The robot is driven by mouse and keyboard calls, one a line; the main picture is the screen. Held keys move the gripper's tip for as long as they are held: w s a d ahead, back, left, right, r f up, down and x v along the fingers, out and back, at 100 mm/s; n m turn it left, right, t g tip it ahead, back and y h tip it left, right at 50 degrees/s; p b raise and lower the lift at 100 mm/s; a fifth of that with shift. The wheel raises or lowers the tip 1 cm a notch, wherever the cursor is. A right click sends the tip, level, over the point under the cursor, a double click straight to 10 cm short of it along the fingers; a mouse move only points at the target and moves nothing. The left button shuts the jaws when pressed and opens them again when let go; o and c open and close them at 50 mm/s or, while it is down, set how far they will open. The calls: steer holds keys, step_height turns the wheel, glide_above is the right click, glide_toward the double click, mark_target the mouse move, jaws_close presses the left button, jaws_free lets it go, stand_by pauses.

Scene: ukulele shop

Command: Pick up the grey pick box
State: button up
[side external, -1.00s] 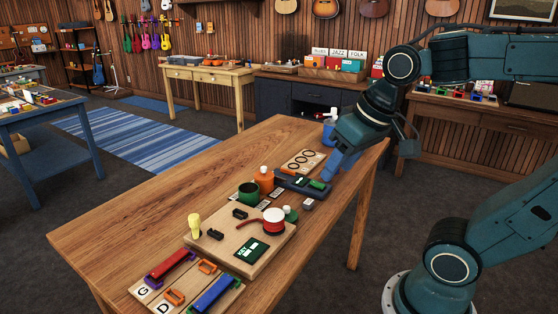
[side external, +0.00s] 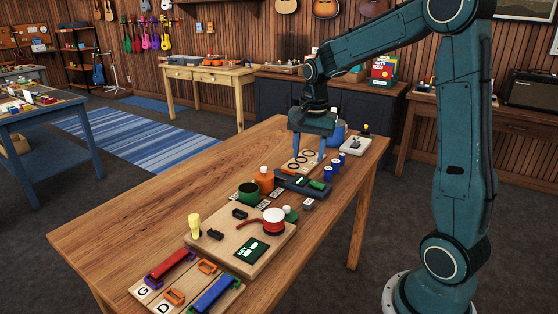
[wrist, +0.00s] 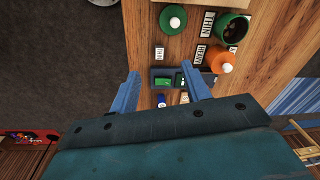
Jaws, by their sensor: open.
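My gripper (side external: 308,150) is open and empty, pointing down above the far part of the table, behind the box. In the wrist view my gripper's fingers (wrist: 160,73) stand wide apart, with part of the dark tray (wrist: 162,83) showing between them.
The dark tray (side external: 287,182) holds green pieces. Blue cylinders (side external: 328,174) stand behind the tray. The table's left side is bare.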

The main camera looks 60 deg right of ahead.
steer(key=w+d+f+m+g, duration=0.1)
steer(key=d+f+m, duration=0.2)
steer(key=d+f, duration=0.2)
steer(key=shift+w+d, duration=0.3)
steer(key=shift+w, duration=0.05)
glide_above(309, 201)
steer(key=shift+f, duration=4.3)
steer(key=shift+a+f, duration=0.1)
steer(key=shift+f, duration=0.05)
steer(key=shift+f, duration=2.45)
steer(key=shift+c, duration=0.5)
jaws_close()
